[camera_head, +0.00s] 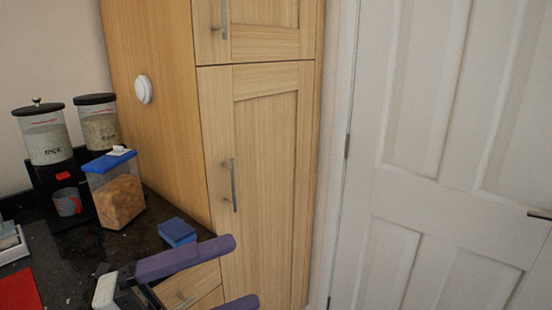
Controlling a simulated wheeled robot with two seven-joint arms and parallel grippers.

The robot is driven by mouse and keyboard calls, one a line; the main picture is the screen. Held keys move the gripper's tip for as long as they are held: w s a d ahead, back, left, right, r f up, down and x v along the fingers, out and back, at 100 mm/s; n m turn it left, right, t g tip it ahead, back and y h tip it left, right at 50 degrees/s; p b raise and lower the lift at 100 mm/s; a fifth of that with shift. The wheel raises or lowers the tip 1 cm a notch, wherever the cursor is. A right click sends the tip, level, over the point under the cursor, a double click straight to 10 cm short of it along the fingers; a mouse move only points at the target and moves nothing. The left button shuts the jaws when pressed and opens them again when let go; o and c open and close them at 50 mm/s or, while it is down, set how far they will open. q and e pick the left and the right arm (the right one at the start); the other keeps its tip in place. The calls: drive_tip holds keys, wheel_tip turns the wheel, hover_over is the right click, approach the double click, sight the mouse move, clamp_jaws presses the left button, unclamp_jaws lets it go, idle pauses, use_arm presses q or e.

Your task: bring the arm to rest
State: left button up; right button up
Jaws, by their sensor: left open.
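My left gripper (236,273) is in the lower middle of the head view, in front of the wooden cupboard front. Its two purple fingers stand wide apart, pointing right, with nothing between them. One finger runs below the blue sponge-like block (177,232) in the picture; I cannot tell the gap in depth. The lower finger is cut off by the bottom edge of the frame. My right gripper does not show.
A dark granite counter (130,243) at left holds a blue-lidded food container (118,198), two dispensers (46,140) and a red item (18,291). A tall wooden cupboard (265,190) stands behind the gripper. A white door (420,180) fills the right.

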use_arm(q)
drive_tip(key=w+a+f+n+t+y, duration=0.1)
drive_tip(key=a+f+n+t+y, duration=0.25)
drive_tip(key=f+n, duration=0.4)
drive_tip(key=w+a+f+n+t+y, duration=0.25)
drive_tip(key=f+n+y, duration=0.25)
drive_tip(key=f+n, duration=0.25)
drive_tip(key=w+a+f+n+t+y, duration=0.1)
drive_tip(key=a+f+n+t+y, duration=0.3)
drive_tip(key=f+n, duration=0.35)
drive_tip(key=s+f+n+g+y, duration=0.4)
drive_tip(key=s+f+n+g, duration=0.3)
drive_tip(key=s+f, duration=0.9)
wheel_tip(320, 180, down, 4)
drive_tip(key=shift+s+f+n+y, duration=0.2)
drive_tip(key=shift+n+y, duration=0.15)
drive_tip(key=shift+n, duration=0.5)
